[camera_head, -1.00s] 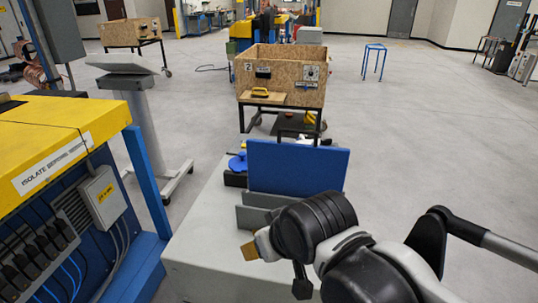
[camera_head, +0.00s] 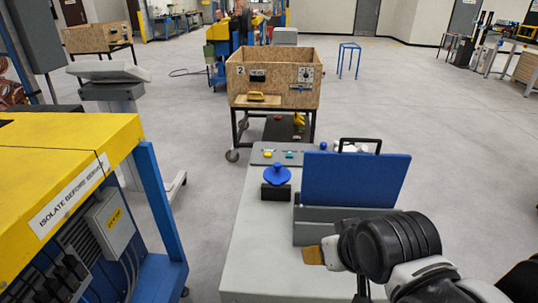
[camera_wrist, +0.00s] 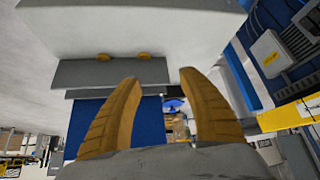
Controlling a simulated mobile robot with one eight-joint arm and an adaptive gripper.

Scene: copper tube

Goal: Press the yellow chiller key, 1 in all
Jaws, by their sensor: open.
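A grey key panel (camera_head: 256,159) lies at the far end of the grey bench, with small coloured keys on it. A small yellow key (camera_head: 268,155) shows near its left side, and a teal key (camera_head: 290,155) is to the right of it. My gripper (camera_head: 313,256) is low in front of the blue board, well short of the key panel. In the wrist view my gripper (camera_wrist: 160,90) is open and empty, with both yellow fingers spread. The keys cannot be made out in the wrist view.
A blue upright board (camera_head: 355,182) on a grey holder stands between my gripper and the panel. A blue knob-like object (camera_head: 277,175) on a black block is left of the board. The grey bench top (camera_head: 255,235) is clear at front left. A yellow-topped machine (camera_head: 60,140) stands left.

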